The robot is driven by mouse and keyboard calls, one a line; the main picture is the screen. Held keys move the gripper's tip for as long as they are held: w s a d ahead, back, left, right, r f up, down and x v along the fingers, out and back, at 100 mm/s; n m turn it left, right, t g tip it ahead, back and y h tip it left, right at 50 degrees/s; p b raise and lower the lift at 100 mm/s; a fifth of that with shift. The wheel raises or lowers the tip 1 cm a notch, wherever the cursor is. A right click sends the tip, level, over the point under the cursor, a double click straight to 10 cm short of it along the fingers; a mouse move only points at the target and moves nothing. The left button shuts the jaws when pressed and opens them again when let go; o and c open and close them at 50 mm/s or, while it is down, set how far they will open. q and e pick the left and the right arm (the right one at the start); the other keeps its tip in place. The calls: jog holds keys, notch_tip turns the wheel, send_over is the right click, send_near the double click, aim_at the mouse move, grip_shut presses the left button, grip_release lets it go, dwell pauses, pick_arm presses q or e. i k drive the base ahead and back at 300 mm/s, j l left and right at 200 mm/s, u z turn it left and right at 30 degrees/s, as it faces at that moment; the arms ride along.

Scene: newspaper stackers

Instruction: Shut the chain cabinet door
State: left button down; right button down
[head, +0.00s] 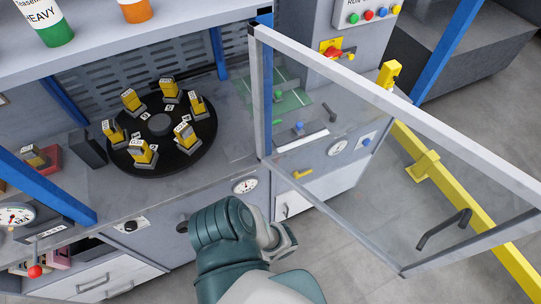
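The cabinet door (395,95) is a clear panel in a pale grey frame, standing wide open. Its upright edge at the cabinet (262,130) is on the left, and the panel reaches out to the right over the floor. A dark bar handle (443,229) sits near its far lower corner. A teal and grey part of my arm comes in at the bottom centre, left of the door and apart from the handle. I cannot tell which arm it is. No gripper fingers show.
A black turntable (160,167) with several yellow-topped pieces stands on the bench behind. A yellow floor rail (470,222) runs behind the door on the right. Drawers (95,283) are at lower left. Grey floor (350,265) is open below the door.

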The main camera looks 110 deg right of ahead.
aim_at(499, 170)
jog(key=z, duration=0.45)
jog(key=k+z, duration=0.1)
jog(key=z, duration=0.35)
jog(key=k+z, duration=0.1)
jog(key=z, duration=0.75)
jog(key=k+z, duration=0.1)
jog(key=z, duration=0.35)
jog(key=l+z, duration=0.1)
jog(key=z, duration=0.75)
jog(key=k+l+z, duration=0.1)
jog(key=z, duration=0.35)
jog(key=k+l, duration=0.1)
jog(key=l, duration=1.2)
jog(key=l+u, duration=0.2)
jog(key=u, duration=0.2)
jog(key=l+u, duration=0.2)
jog(key=u, duration=0.2)
jog(key=l+u, duration=0.2)
jog(key=u, duration=0.25)
jog(key=k+l+u, duration=0.15)
jog(key=u, duration=0.25)
jog(key=i+l+u, duration=0.1)
jog(key=l+u, duration=0.2)
jog(key=u, duration=0.2)
jog(key=l+u, duration=0.35)
jog(key=u, duration=0.15)
jog(key=i+l+z, duration=0.15)
jog(key=l+z, duration=0.2)
jog(key=l, duration=0.15)
